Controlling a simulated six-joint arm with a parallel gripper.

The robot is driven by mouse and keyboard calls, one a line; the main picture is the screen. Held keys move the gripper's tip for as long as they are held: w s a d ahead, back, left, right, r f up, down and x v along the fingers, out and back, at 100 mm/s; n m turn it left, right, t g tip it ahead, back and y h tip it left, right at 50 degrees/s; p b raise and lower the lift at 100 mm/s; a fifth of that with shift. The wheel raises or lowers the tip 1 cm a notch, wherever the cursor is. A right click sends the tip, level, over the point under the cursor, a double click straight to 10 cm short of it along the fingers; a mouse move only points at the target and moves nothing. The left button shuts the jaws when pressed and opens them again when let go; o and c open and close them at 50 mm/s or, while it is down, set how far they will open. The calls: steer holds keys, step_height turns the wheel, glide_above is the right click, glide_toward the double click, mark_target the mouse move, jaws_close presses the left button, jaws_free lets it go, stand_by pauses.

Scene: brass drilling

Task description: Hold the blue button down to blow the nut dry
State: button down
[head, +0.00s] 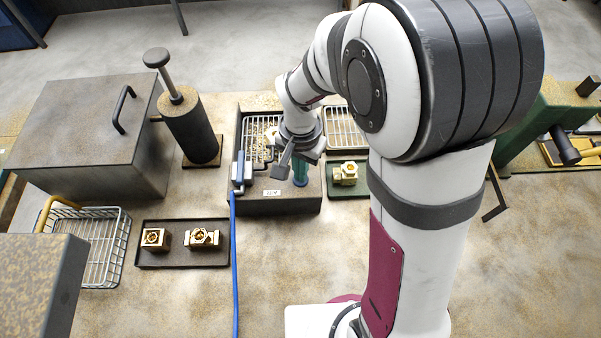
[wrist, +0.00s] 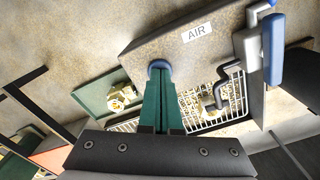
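My gripper (head: 300,179) points down at the front part of the grey air station (head: 262,207). In the wrist view its green fingers (wrist: 158,78) are together, with nothing seen between them. Their tips are at the round blue button (wrist: 158,65), overlapping its edge; I cannot tell whether it is pressed. The button is hidden in the head view. A brass nut-like piece (wrist: 231,70) shows partly near the black nozzle (wrist: 215,97), over the wire grid. Another brass piece (head: 345,173) sits on a green tray; it also shows in the wrist view (wrist: 122,98).
A dark tray (head: 180,261) holds two brass fittings at the left. A wire basket (head: 105,245), a grey box (head: 75,120) and a pump-like cylinder (head: 188,130) stand farther left. A blue hose (head: 234,265) runs from the station to the front.

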stand_by(0.4)
steer(key=shift+r, duration=3.05)
steer(key=s+d+r+y, duration=0.1)
steer(key=s+d+r, duration=0.1)
steer(key=s, duration=0.7)
steer(key=s+d+r, duration=0.3)
steer(key=s, duration=0.6)
steer(key=shift+s+r+y, duration=0.2)
steer(key=shift+y, duration=0.2)
